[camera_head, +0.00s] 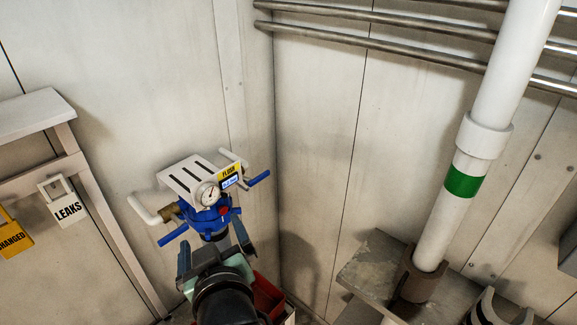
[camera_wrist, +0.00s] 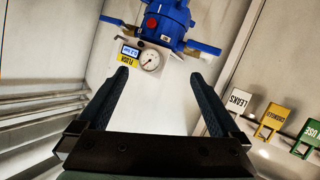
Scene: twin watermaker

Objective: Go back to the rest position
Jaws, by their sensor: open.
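My gripper (camera_head: 212,247) is open and empty in the lower middle of the head view, in front of and below the blue valve unit. In the wrist view its two dark fingers (camera_wrist: 160,75) stand wide apart with nothing between them but the white panel behind. The blue valve unit (camera_head: 207,218) has blue handles, a round gauge (camera_head: 207,194) and a white slotted bracket (camera_head: 190,172) on top. In the wrist view the blue body (camera_wrist: 166,20) is beyond the fingertips, and no contact shows. Part of the unit is hidden behind my gripper in the head view.
White walls meet in a corner behind the unit. A white pipe (camera_head: 500,85) with a green band stands at the right in a bracket (camera_head: 375,262). LEAKS (camera_head: 66,203) and yellow (camera_head: 14,236) tags hang on the left frame. A red container (camera_head: 267,295) is beside my arm.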

